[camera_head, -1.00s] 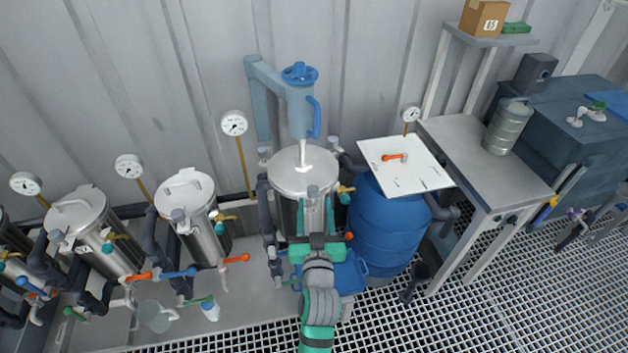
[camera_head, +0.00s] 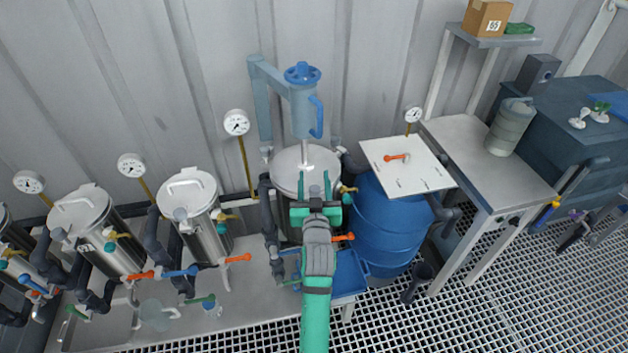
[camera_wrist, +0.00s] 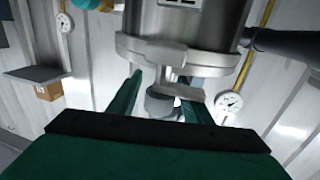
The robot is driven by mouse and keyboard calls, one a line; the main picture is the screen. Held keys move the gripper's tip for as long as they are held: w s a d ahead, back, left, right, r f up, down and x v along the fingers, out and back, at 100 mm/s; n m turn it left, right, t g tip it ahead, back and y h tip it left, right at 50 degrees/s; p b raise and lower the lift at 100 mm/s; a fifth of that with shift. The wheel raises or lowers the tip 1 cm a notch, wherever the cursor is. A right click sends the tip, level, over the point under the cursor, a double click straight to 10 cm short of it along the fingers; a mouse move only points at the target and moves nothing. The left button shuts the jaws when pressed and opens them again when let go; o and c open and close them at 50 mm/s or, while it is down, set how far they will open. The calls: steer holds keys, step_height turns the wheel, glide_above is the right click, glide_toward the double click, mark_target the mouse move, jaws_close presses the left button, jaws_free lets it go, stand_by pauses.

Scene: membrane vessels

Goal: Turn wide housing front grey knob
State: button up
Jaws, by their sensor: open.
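The wide housing is a steel vessel with a flat round lid (camera_head: 290,165), standing in the middle of the head view. In the wrist view its clamp flange (camera_wrist: 185,55) spans the upper middle. The front grey knob (camera_wrist: 160,103) is a dark grey cylinder below the flange, beside a metal lug. My green gripper (camera_head: 314,185) is open at the front of the housing. In the wrist view my gripper (camera_wrist: 165,105) has one finger on each side of the knob. I cannot tell whether either finger touches it. In the head view my gripper hides most of the knob.
A blue barrel (camera_head: 385,235) with a white board (camera_head: 425,175) on top stands close right. Narrower steel vessels (camera_head: 190,192) with valves and gauges stand left. An orange valve handle (camera_head: 343,237) sits just right of my gripper. A blue tray (camera_head: 350,275) lies below.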

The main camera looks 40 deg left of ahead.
steer(key=c, duration=1.1)
steer(key=shift+o, duration=0.2)
